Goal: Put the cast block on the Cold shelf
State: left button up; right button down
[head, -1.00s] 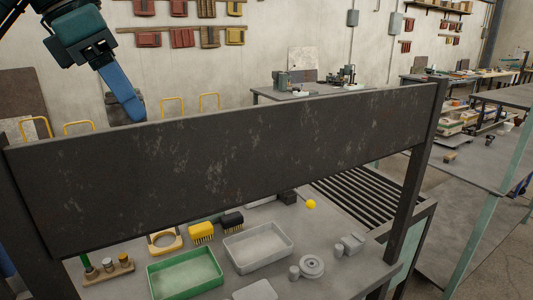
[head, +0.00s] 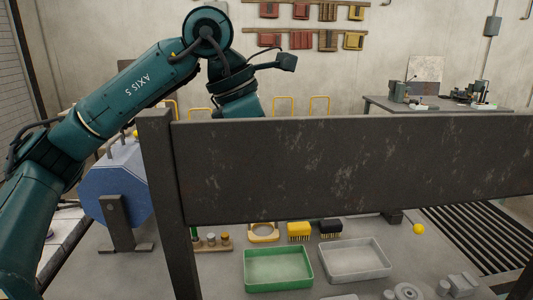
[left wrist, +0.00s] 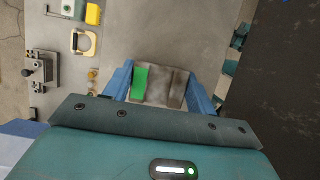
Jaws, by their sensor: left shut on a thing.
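In the left wrist view my left gripper (left wrist: 160,74) has its blue fingers shut on the cast block (left wrist: 170,88), a grey piece with a bright green patch on its left part. Grey table surface shows beyond the block. In the head view my left arm comes in from the left and bends down behind a dark panel, which hides the gripper and the block. I see no label that tells which surface is the Cold shelf. My right gripper is in neither view.
The wide dark panel (head: 350,165) on posts spans the head view. Below it the table (head: 215,278) carries a green tray (head: 278,286), a grey tray (head: 355,275), yellow and black brushes and a yellow ball (head: 419,229). A blue drum-like body (head: 115,190) stands at left.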

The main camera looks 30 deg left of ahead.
pick_arm(q)
jog(key=o, duration=1.1)
jog(key=shift+f, duration=0.1)
jog(key=shift+o, duration=0.2)
jog(key=v, duration=1.2)
jog(key=shift+w+d, duration=0.1)
